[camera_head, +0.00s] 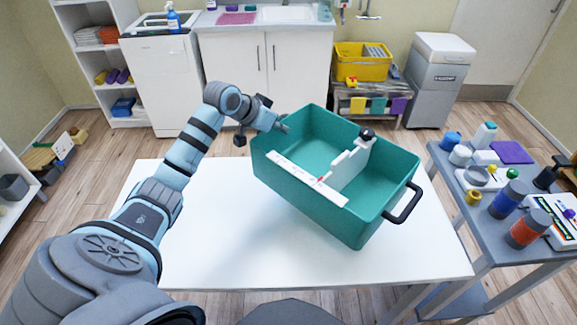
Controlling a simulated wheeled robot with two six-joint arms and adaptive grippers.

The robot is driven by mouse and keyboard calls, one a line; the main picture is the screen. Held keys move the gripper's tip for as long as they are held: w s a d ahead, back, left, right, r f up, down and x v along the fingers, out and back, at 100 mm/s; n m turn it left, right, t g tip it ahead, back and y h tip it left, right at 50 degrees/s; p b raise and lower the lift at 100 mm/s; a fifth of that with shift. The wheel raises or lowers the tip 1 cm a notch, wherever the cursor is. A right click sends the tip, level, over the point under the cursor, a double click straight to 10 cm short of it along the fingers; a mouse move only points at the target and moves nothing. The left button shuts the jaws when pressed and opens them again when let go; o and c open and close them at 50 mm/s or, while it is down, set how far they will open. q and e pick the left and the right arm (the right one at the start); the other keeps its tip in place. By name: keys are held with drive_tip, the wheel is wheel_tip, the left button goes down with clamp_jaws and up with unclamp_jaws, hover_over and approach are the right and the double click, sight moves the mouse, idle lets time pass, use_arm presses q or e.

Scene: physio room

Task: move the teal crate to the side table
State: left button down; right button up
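The teal crate (335,218) is over the white table (215,235), turned at an angle. I cannot tell whether its base touches the tabletop. It has a white strip on its near long side, a black handle (405,204) at its right end, and a white piece with a black knob (367,134) inside. My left gripper (272,122) is at the crate's far left end, touching or very near it. The left-end handle is hidden, and whether the fingers are closed on it does not show. My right gripper is out of view.
A grey side table (460,223) at right holds bottles, jars, a purple cloth (512,152) and other small items, with little free room. Behind are a sink cabinet, a yellow bin (362,62) on a low rack, and a grey pedal bin (436,85). The white table's left part is clear.

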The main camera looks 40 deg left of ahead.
sight(282, 154)
use_arm(q)
wheel_tip(282, 154, down, 5)
drive_tip(key=shift+r+b, duration=0.1)
drive_tip(key=shift+b, duration=0.2)
wheel_tip(282, 154, down, 6)
drive_tip(key=shift+w+r+b, duration=0.1)
drive_tip(key=shift+r+b, duration=0.1)
drive_tip(key=shift+b, duration=0.3)
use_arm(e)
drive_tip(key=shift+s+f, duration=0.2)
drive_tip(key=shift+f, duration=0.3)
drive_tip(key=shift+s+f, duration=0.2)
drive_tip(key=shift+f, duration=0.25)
use_arm(q)
drive_tip(key=c, duration=2.1)
unclamp_jaws()
drive_tip(key=shift+f, duration=0.15)
drive_tip(key=o, duration=0.3)
